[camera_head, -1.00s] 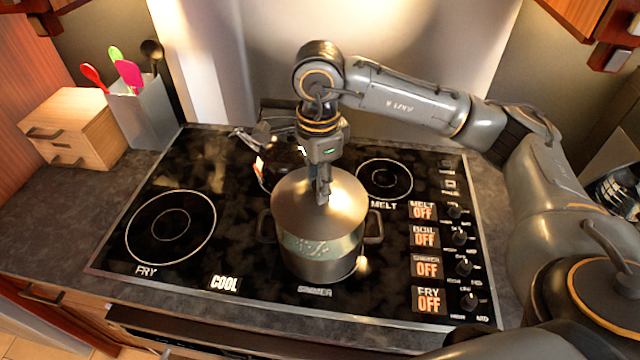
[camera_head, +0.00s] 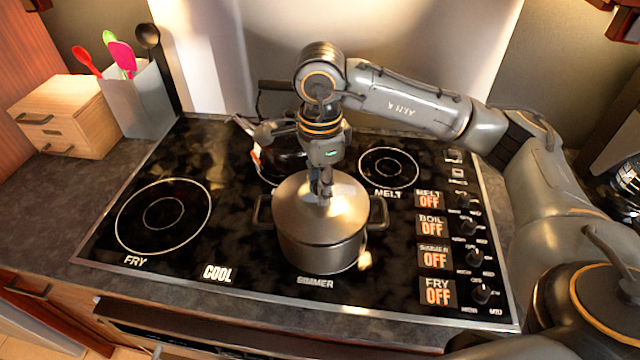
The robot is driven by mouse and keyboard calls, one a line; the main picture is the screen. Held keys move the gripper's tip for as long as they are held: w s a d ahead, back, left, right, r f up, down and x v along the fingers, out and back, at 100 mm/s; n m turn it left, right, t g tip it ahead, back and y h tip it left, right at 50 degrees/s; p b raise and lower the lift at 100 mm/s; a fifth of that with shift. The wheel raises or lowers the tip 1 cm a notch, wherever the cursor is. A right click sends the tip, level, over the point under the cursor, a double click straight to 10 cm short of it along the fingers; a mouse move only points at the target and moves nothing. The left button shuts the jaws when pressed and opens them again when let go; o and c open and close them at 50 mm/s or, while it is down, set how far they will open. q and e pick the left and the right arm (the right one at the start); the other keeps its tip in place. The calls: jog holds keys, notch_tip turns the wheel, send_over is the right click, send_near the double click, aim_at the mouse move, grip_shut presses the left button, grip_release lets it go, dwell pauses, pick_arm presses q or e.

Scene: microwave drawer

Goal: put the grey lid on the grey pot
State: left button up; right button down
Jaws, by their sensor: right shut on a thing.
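The grey pot (camera_head: 318,254) stands on the front middle burner of the black stovetop, with a handle on each side. The grey lid (camera_head: 296,208) lies over the pot's mouth and looks level; its edge appears to meet the pot's rim. My right gripper (camera_head: 324,196) points down at the lid's middle and is shut on the lid's knob, which the fingers hide. My left gripper is not in view.
A dark kettle (camera_head: 284,162) stands behind the pot, partly hidden by my right arm. A utensil holder (camera_head: 140,100) and a wooden box (camera_head: 66,115) stand at the left. The fry burner (camera_head: 163,214) is bare. Knobs (camera_head: 474,257) line the stovetop's right side.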

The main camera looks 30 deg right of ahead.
dwell(0.6)
jog(key=shift+b, duration=0.3)
jog(key=shift+f+b, duration=0.45)
jog(key=shift+b, duration=0.8)
dwell(1.4)
dwell(0.4)
jog(key=c, duration=0.5)
grip_release()
jog(key=shift+r, duration=0.15)
jog(key=shift+r+p, duration=1.85)
jog(key=shift+r, duration=1.5)
